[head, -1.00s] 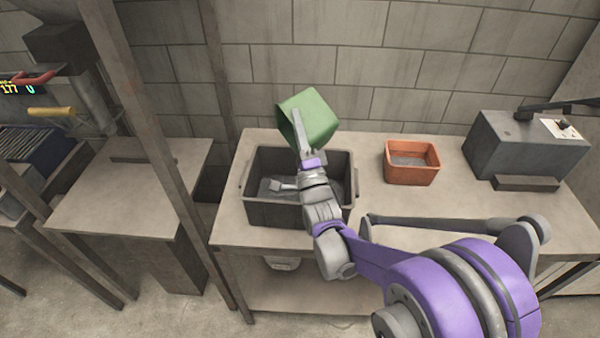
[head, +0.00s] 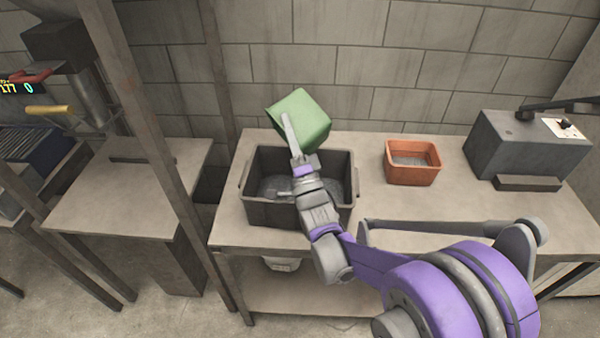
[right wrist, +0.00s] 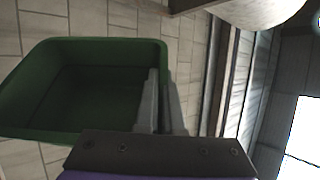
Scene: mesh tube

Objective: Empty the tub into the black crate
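The green tub (head: 302,120) is tilted over the back of the black crate (head: 284,215) in the head view. My right gripper (head: 288,130) is shut on the tub's wall and holds it in the air. In the right wrist view the tub (right wrist: 85,85) shows its open mouth, and its inside looks empty. One finger of the right gripper (right wrist: 158,105) is inside the rim. Grey loose material lies in the bottom of the crate, partly hidden by my right arm. My left gripper is not in view.
An orange bin (head: 412,172) with grey contents stands right of the crate on the workbench (head: 385,205). A grey machine (head: 525,145) stands at the bench's right end. An upright post (head: 165,170) rises left of the bench, with another table (head: 125,200) beyond it.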

